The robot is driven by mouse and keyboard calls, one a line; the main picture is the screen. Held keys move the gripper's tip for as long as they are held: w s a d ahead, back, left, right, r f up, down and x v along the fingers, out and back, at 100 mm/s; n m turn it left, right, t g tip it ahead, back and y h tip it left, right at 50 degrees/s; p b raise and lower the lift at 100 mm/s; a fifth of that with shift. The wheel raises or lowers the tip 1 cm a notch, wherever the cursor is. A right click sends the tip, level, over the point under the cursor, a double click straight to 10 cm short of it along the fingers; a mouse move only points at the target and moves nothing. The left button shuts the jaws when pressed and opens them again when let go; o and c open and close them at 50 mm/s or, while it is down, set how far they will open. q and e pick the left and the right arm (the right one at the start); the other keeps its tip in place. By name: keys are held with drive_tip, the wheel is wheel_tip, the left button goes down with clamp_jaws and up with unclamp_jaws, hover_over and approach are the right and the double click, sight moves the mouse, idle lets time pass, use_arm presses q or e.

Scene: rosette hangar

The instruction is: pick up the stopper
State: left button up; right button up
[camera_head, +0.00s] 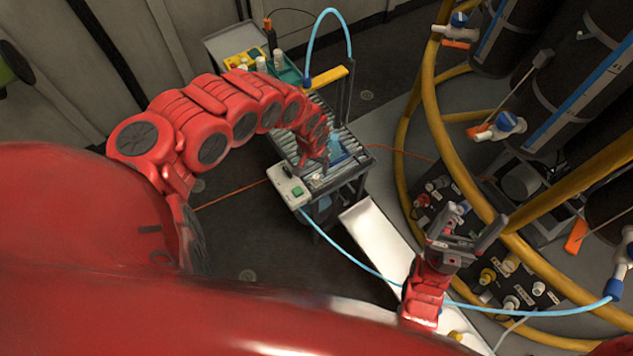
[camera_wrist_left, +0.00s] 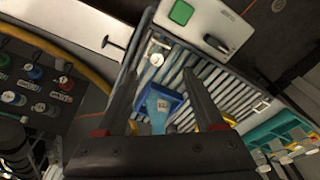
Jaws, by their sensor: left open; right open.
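A small pale round piece with a knob, which looks like the stopper (camera_wrist_left: 157,58), sits on the grey roller table (camera_wrist_left: 225,88) in the left wrist view. My left gripper (camera_head: 318,162) is open above the roller table. In the left wrist view its two fingers (camera_wrist_left: 157,78) stand either side of the blue item, with the stopper just beyond their tips. My right gripper (camera_head: 472,228) is open and empty, away from the table.
A control box with a green button (camera_head: 290,186) is fixed at the table's near edge. A yellow bar (camera_head: 325,76) and blue hose stand at its far side. Yellow pipes (camera_head: 430,110) and a connector panel (camera_head: 490,270) lie to the right.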

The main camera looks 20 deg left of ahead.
use_arm(q)
drive_tip(key=f, duration=0.4)
drive_tip(key=shift+d+f, duration=0.3)
drive_tip(key=shift+d, duration=0.05)
drive_tip(key=shift+a+f, duration=0.1)
drive_tip(key=shift+f, duration=0.4)
drive_tip(key=c, duration=1.1)
drive_tip(key=shift+w+r, duration=0.1)
drive_tip(key=shift+r, duration=0.05)
